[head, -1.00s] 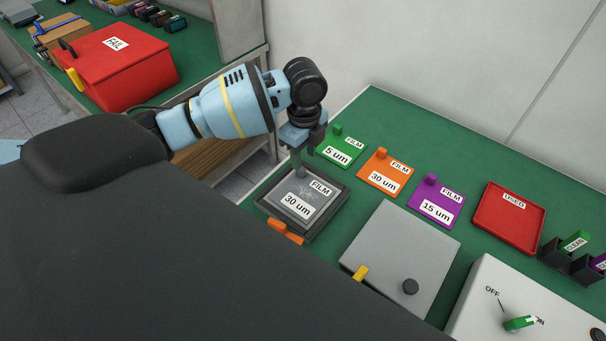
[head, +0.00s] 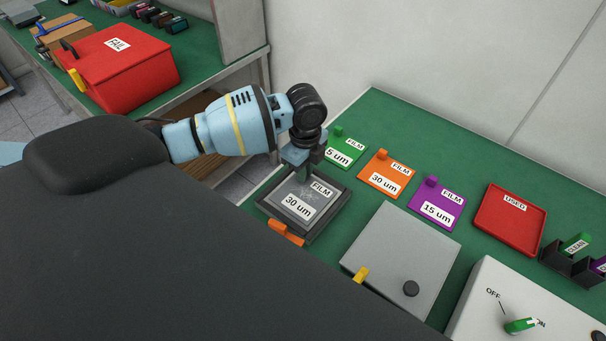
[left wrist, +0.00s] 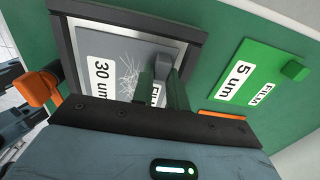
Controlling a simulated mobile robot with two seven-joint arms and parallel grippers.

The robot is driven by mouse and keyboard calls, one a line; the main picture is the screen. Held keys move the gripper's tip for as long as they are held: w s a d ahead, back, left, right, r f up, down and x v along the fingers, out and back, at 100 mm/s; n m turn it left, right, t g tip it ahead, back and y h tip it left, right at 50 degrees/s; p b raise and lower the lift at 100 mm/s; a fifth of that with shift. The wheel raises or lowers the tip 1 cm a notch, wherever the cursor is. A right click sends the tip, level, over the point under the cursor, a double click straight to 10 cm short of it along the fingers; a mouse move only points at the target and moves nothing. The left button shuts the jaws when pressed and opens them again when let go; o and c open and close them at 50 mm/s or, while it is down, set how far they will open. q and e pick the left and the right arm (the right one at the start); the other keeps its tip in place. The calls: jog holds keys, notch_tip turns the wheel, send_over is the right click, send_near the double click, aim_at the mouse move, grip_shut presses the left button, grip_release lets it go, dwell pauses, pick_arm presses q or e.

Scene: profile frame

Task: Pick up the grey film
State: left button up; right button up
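The grey film (head: 310,188) is a flat plate labelled "FILM 30 um" with pale scratch marks, lying in a dark square frame on the green table. In the left wrist view the grey film (left wrist: 120,65) shows a raised grey tab at its edge. My left gripper (head: 302,176) points down over the far edge of the film. In the left wrist view my left gripper (left wrist: 165,75) has its two fingers apart, with the tab between or just beyond their tips. Contact is hard to make out. My right gripper is not in view.
Green (head: 342,148), orange (head: 386,175) and purple (head: 436,205) film plates lie to the right. An orange lever (head: 286,233) sits at the frame's near side. A grey box (head: 405,250), a red "USED" tray (head: 508,225) and a switch panel (head: 490,310) stand further right.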

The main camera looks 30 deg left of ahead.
pick_arm(q)
grip_shut()
notch_tip(320, 180, up, 10)
jog(key=shift+p, duration=0.35)
